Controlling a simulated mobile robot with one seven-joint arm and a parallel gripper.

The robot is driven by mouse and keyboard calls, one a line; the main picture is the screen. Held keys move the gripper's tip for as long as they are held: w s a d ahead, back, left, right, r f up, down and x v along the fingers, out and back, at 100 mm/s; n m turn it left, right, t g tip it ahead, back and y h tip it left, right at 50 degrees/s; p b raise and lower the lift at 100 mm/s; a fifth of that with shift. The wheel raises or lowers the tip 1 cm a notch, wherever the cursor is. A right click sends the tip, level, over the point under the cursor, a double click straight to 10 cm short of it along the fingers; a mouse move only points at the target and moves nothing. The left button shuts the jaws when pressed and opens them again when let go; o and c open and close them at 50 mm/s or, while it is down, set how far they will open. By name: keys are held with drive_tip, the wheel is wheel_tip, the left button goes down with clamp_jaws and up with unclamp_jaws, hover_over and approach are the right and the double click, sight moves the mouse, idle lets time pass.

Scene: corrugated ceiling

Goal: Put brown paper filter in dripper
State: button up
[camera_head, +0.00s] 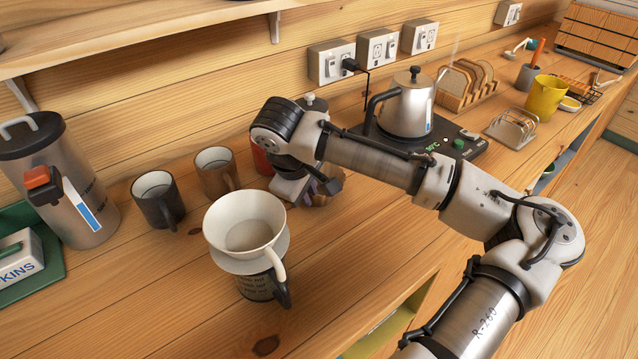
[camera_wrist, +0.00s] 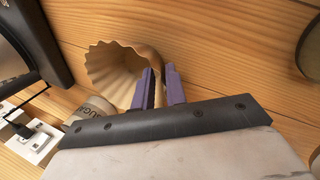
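The brown paper filter (camera_wrist: 122,72), a fluted cone, shows its open mouth in the wrist view. In the head view only a small brown part (camera_head: 319,199) shows beneath my gripper. My gripper (camera_wrist: 160,76) has purple fingers standing a little apart, with the filter's right wall between them; firm contact is not clear. The gripper also shows in the head view (camera_head: 322,188), low over the counter and partly hidden by my wrist. The white dripper (camera_head: 245,225) sits upright on a dark mug (camera_head: 256,286) at front centre, its inside looking empty, to the left of my gripper.
A dark mug (camera_head: 158,200) and a brown mug (camera_head: 215,171) stand behind the dripper. A steel kettle (camera_head: 406,105) on its base stands right of the gripper. A large canister (camera_head: 75,190) is at left. The counter in front of the dripper is clear.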

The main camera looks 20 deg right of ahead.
drive_tip(key=shift+x, duration=1)
clamp_jaws()
